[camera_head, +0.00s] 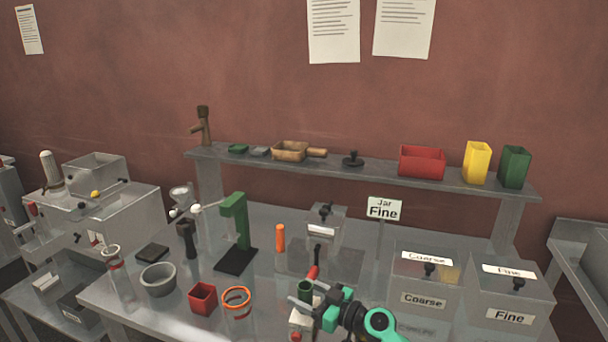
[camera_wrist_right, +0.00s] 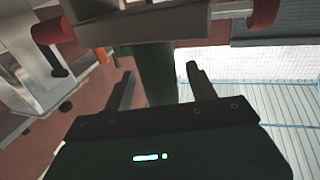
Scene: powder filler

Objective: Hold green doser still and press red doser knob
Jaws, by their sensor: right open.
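A small dark green cylinder (camera_head: 305,289), which looks like the green doser, stands near the front of the bench. A red handle or knob (camera_head: 313,272) shows just behind it. My right gripper (camera_head: 305,296) is open, with its fingers on either side of the green cylinder. In the right wrist view the green cylinder (camera_wrist_right: 155,75) stands between the two spread fingers, with gaps beside it. Red end pieces (camera_wrist_right: 55,31) show on a grey part above it. A pale block with a red button (camera_head: 299,323) is below the gripper, partly hidden. My left gripper is out of view.
A green stand (camera_head: 236,222), an orange cylinder (camera_head: 280,238), a red cup (camera_head: 203,298) and an orange-rimmed jar (camera_head: 237,301) stand left of the gripper. The Coarse bin (camera_head: 423,300) and Fine bin (camera_head: 509,317) stand to the right. A raised shelf (camera_head: 380,175) runs along the back.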

